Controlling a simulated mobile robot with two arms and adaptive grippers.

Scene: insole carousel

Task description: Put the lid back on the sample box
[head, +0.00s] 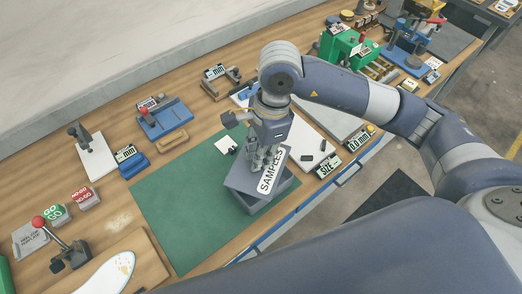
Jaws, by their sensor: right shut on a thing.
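The grey sample box (262,199) stands on the green mat (185,224), near the bench's front edge. Its grey lid (240,182) carries a white "SAMPLES" label and lies over the top of the box. The lid looks slightly offset from the box walls; I cannot tell whether it is fully seated. My right gripper (260,160) points down and is shut on the lid, at its top. The gripper hides part of the lid. My left gripper is not in view.
A white board (312,143) lies right of the box, with small dark parts on it. Blue fixtures, gauges and a green press (345,47) line the bench. A cream insole (108,272) lies at the lower left. The mat's left part is clear.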

